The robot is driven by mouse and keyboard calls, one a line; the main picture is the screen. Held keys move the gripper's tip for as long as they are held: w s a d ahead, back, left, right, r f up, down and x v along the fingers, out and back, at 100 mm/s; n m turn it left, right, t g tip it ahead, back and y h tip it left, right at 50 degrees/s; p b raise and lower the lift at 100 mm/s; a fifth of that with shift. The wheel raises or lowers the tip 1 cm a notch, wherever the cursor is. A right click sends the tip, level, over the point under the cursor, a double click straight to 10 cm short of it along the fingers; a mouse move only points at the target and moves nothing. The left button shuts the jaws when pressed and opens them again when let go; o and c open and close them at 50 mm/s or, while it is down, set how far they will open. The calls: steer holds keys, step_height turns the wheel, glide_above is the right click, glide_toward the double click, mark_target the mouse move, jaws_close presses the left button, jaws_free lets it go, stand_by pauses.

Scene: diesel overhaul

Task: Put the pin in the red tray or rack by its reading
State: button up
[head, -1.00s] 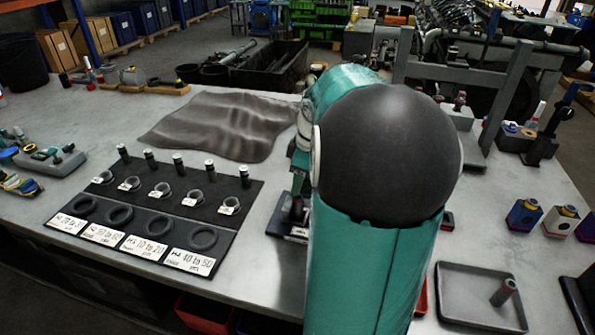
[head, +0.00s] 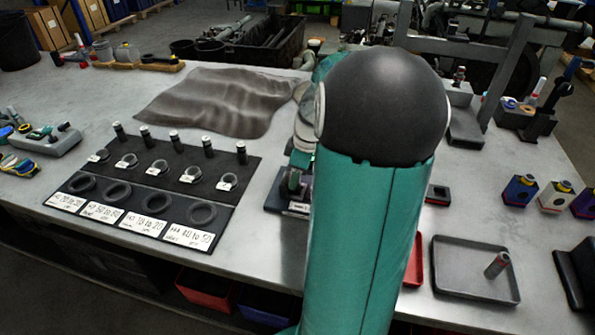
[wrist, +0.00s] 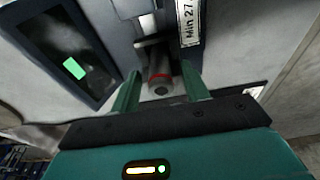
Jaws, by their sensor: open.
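In the wrist view a grey pin (wrist: 160,84) with a red band lies end-on between the two teal fingers of my gripper (wrist: 160,92). The fingers are open, and I see no clear contact with the pin. The pin is at a dark fixture with a label (wrist: 189,22) reading "Min 27". My gripper is mostly hidden behind my arm in the head view. A red tray (head: 414,262) shows only as an edge beside my arm. The black rack (head: 150,185) has several upright pins, rings and range labels.
Red (head: 206,288) and blue (head: 262,312) bins sit below the table's front edge. A brown cloth (head: 215,100) lies behind the rack.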

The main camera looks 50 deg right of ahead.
jaws_close()
steer(key=shift+r, duration=3.35)
